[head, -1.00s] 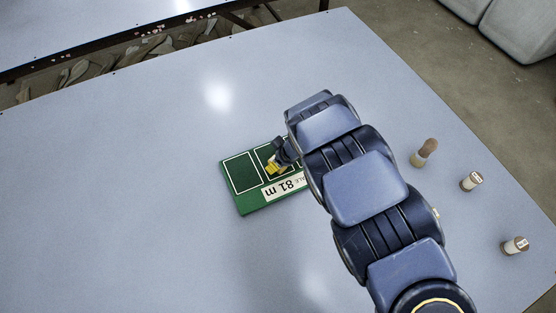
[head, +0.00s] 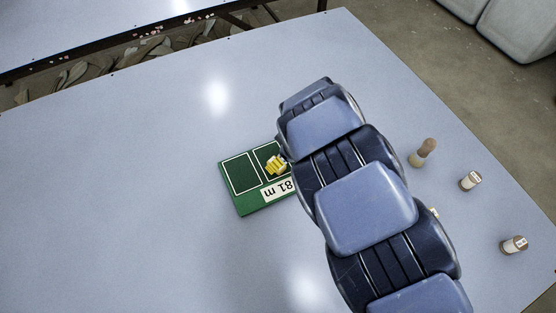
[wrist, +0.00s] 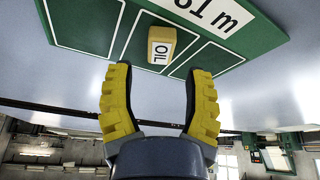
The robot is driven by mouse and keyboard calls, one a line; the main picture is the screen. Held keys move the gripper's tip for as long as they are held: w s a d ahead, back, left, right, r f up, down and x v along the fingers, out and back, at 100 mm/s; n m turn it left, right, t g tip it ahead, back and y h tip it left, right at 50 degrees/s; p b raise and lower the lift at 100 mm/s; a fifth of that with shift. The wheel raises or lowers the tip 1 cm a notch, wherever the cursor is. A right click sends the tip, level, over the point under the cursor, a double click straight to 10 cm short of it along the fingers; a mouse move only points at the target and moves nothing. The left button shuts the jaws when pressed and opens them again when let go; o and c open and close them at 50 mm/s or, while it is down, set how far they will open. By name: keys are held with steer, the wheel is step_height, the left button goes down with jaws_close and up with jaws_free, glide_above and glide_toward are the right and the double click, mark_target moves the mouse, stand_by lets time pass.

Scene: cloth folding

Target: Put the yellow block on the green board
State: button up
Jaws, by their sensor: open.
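The yellow block (wrist: 161,45), with a white label reading OIL, rests on the green board (wrist: 95,50) in the wrist view, in a middle cell among the white lines. My gripper (wrist: 160,80) has its two yellow ribbed fingers spread wide, with the block visible between and beyond their tips, held by neither. In the head view the green board (head: 240,175) lies on the table with its right part hidden behind my arm. A small yellow patch shows over it there; I cannot separate block from fingers in it.
A brown-topped object (head: 424,152) and two small white-labelled cylinders, one nearer (head: 471,181) and one farther right (head: 515,245), stand on the table (head: 120,200) right of my arm. The left of the table is clear.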

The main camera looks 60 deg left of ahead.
steer(key=v, duration=0.7)
steer(key=shift+d+r, duration=0.2)
steer(key=shift+r, duration=0.1)
steer(key=w+d+r+m, duration=0.3)
steer(key=d+r, duration=0.1)
steer(key=d, duration=0.3)
steer(key=w+d+r+m+t+h, duration=0.1)
steer(key=w+d+r+m, duration=0.25)
steer(key=d, duration=0.25)
steer(key=w+d+r+m, duration=0.3)
steer(key=d+r+m, duration=0.1)
steer(key=d, duration=0.3)
steer(key=s+d+r+m+h, duration=0.1)
steer(key=s+d+r+m, duration=0.1)
steer(key=s+d+m, duration=0.2)
steer(key=s+d+r+m+h, duration=0.1)
steer(key=s+d+m, duration=0.3)
steer(key=d, duration=0.7)
steer(key=s+d+r+m+h, duration=0.1)
steer(key=s+d+r+m, duration=0.2)
steer(key=d, duration=0.5)
steer(key=shift+s+d+r+m+g, duration=0.15)
steer(key=shift+s+m+g, duration=0.3)
steer(key=shift+s, duration=0.3)
